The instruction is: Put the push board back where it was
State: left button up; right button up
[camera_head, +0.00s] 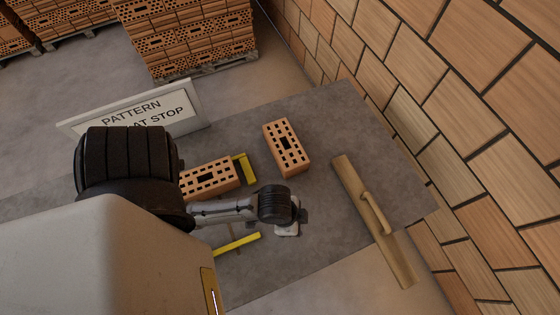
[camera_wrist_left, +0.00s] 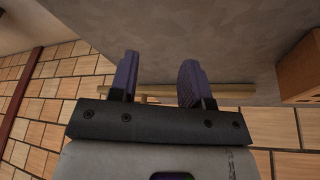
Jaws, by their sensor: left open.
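The push board (camera_head: 352,190) is a long wooden board with a raised wooden handle (camera_head: 376,212). It lies at the right of the grey table (camera_head: 325,120), and its near end sticks out past the table edge. My left gripper (camera_head: 301,217) is left of the board and apart from it in the head view; its fingers are barely visible there. In the left wrist view my left gripper (camera_wrist_left: 157,62) is open with nothing between its fingers. The board (camera_wrist_left: 232,89) shows beyond the fingers, partly hidden by them. My right gripper is out of view.
Two perforated bricks, one upper (camera_head: 286,148) and one left (camera_head: 210,178), lie on the table near yellow corner marks (camera_head: 244,168). A yellow strip (camera_head: 237,243) lies nearer. A sign (camera_head: 190,105) stands behind. A tiled wall (camera_head: 450,110) runs along the right; stacked bricks (camera_head: 195,35) stand at the back.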

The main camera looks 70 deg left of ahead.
pick_arm(q)
jog(key=s+a+n, duration=0.1)
jog(key=s, duration=0.1)
jog(key=s+a+r+n+y, duration=0.1)
jog(key=s+a, duration=0.1)
jog(key=shift+a+y, duration=0.1)
jog(key=shift+y, duration=0.2)
jog(key=shift+w+f, duration=0.1)
jog(key=shift+w, duration=0.05)
